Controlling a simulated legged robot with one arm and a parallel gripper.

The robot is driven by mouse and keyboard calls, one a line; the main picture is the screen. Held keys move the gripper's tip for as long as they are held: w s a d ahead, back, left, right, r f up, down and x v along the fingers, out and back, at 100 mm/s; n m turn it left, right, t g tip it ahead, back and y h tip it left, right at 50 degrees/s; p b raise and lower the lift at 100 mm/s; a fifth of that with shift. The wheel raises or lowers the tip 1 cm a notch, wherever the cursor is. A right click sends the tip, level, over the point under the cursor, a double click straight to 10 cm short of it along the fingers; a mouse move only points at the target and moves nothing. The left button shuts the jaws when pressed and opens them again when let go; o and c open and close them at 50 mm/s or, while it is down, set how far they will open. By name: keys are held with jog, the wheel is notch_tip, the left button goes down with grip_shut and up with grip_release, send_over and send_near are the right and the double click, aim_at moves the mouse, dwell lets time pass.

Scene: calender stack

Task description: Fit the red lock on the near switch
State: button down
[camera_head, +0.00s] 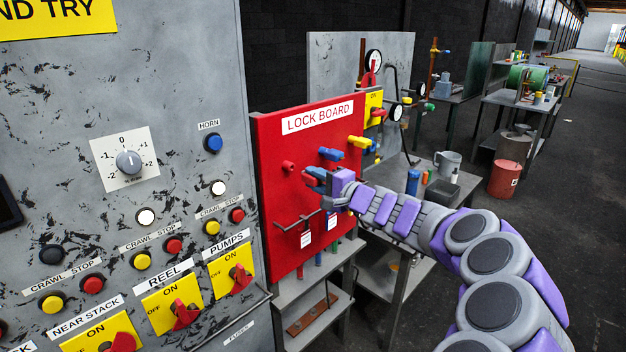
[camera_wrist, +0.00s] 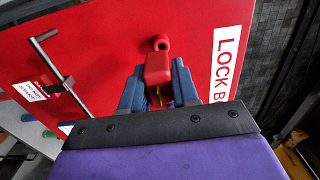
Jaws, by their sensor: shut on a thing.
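My gripper (camera_head: 312,181) is in front of the red lock board (camera_head: 278,135), with its blue fingers toward the board. In the wrist view, my gripper (camera_wrist: 158,88) is shut on a red lock (camera_wrist: 158,68), which sits between the two fingers. A round red peg (camera_wrist: 161,42) shows just beyond the lock; I cannot tell whether the lock touches it. The fingers mostly hide the lock in the head view. The near stack switch (camera_head: 122,343) has a red handle on a yellow ON plate, at the bottom of the grey panel and partly cut off.
The reel switch (camera_head: 184,314) and pumps switch (camera_head: 240,277) stand right of the near stack switch. A rail edges the panel's lower right.

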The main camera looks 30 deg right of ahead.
jog(key=shift+v, duration=1.05)
